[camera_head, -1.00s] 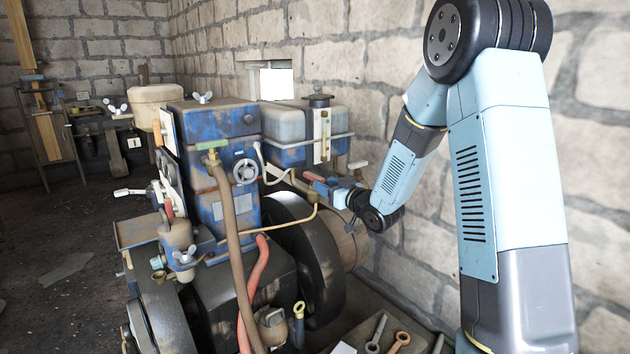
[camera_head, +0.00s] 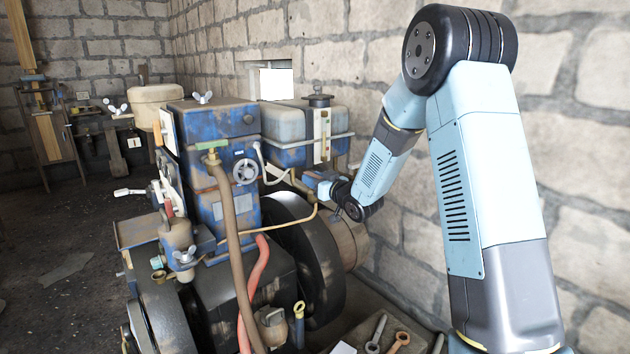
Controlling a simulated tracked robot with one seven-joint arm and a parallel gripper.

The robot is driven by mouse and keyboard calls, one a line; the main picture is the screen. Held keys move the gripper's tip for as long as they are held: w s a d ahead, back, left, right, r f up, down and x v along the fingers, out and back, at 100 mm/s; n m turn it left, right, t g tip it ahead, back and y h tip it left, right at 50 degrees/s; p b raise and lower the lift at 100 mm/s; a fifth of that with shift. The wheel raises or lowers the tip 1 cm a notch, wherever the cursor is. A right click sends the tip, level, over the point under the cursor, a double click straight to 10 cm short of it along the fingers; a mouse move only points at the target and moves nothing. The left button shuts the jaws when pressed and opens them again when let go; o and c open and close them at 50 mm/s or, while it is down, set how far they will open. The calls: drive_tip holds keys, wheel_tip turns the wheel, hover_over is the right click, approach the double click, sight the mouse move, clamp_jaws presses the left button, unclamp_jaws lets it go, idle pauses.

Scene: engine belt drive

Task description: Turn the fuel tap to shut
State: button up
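The fuel tank (camera_head: 292,122), pale above and blue below, sits behind the engine block with a sight gauge on its front. Below it a brass-coloured pipe (camera_head: 274,180) runs toward the place where the red tap handle showed earlier. My gripper (camera_head: 308,180) is at that place, under the tank, reaching in from the right. The red handle does not show now; my gripper covers that area. The fingers are too small and blocked to tell whether they are open, shut or touching the tap.
The stone wall is behind. Spanners (camera_head: 376,335) lie in a tray at lower right.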

clamp_jaws()
drive_tip(key=shift+m+h, duration=0.3)
drive_tip(key=shift+h, duration=0.1)
drive_tip(key=m+t+h, duration=0.1)
drive_tip(key=m+h, duration=0.1)
drive_tip(key=m+t+h, duration=0.1)
drive_tip(key=h, duration=0.2)
drive_tip(key=shift+a+m+t, duration=0.15)
drive_tip(key=shift+m+t, duration=0.15)
drive_tip(key=shift+m, duration=0.1)
drive_tip(key=m+h, duration=0.2)
drive_tip(key=h, duration=0.2)
drive_tip(key=m+h, duration=0.3)
drive_tip(key=h, duration=0.1)
drive_tip(key=shift+a, duration=0.15)
drive_tip(key=m+g+h, duration=0.1)
drive_tip(key=m+h, duration=0.1)
drive_tip(key=h, duration=0.1)
drive_tip(key=m+g+h, duration=0.1)
drive_tip(key=m+h, duration=0.1)
drive_tip(key=h, duration=0.1)
drive_tip(key=shift+a+g, duration=0.1)
drive_tip(key=shift+g, duration=0.2)
drive_tip(key=shift+m+g+h, duration=2.2)
drive_tip(key=shift+g+h, duration=0.1)
drive_tip(key=shift+h, duration=0.2)
drive_tip(key=shift+w+r+g, duration=0.1)
drive_tip(key=shift+g, duration=0.2)
drive_tip(key=shift+o, duration=1.6)
unclamp_jaws()
